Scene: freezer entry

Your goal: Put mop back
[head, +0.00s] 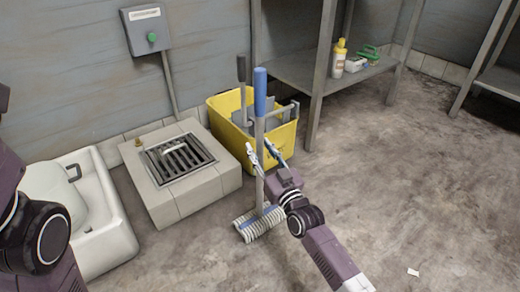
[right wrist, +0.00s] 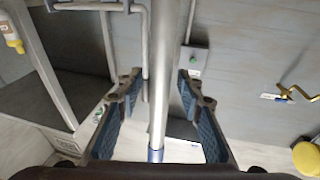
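The mop (head: 260,125) stands nearly upright on the floor, with a blue grip at the top of its grey pole and a striped white head (head: 259,223) at the bottom. My right gripper (head: 262,155) has a finger on each side of the pole at mid height. In the right wrist view the pole (right wrist: 163,80) runs between the open fingers, with a gap on each side. A yellow mop bucket (head: 228,128) stands just behind the mop, with a grey wringer and a dark-gripped handle rising from it. My left gripper is out of view.
A floor drain block (head: 180,200) and a white basin (head: 112,245) lie left of the mop. A metal shelf (head: 300,68) with bottles (head: 339,60) stands behind right. A green-button box (head: 147,32) hangs on the wall. The floor at right is mostly clear.

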